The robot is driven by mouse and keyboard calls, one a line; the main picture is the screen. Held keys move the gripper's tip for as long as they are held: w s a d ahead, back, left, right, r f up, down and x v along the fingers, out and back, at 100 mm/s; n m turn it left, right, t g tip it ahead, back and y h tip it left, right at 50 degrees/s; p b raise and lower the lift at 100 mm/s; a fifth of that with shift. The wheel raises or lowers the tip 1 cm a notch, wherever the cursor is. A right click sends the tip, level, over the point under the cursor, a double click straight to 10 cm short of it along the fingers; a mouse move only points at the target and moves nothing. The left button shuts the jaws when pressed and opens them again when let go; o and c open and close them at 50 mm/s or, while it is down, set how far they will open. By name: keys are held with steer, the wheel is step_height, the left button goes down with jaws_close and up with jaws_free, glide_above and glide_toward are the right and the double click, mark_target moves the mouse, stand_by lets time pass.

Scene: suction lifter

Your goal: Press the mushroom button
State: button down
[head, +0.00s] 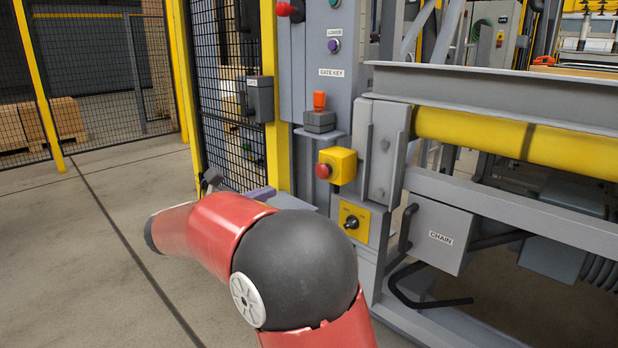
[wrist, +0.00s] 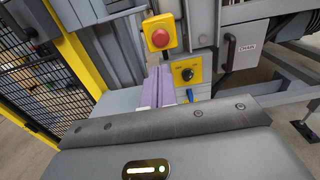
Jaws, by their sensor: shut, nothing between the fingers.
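The mushroom button (head: 323,171) is a round red knob on the front of a yellow box (head: 344,164) fixed to the grey machine frame. In the wrist view the red button (wrist: 160,39) faces me near the top centre. My gripper shows two purple fingers (wrist: 160,72) side by side and shut, just below the button in that picture. In the head view only a bit of a purple finger (head: 262,193) shows beyond my red arm, left of and below the button. The fingers look apart from the button.
A yellow rotary switch plate (head: 353,223) sits below the button box. An orange-topped grey device (head: 319,117) stands on a shelf above it. A yellow post and mesh fence (head: 230,105) are to the left. A grey CHAIN box (head: 441,236) is to the right. Open floor lies at left.

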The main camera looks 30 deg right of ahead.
mark_target(319, 172)
steer(key=shift+d, duration=0.1)
steer(key=x, duration=1.3)
steer(key=shift+w+d, duration=0.1)
steer(key=shift+d, duration=0.3)
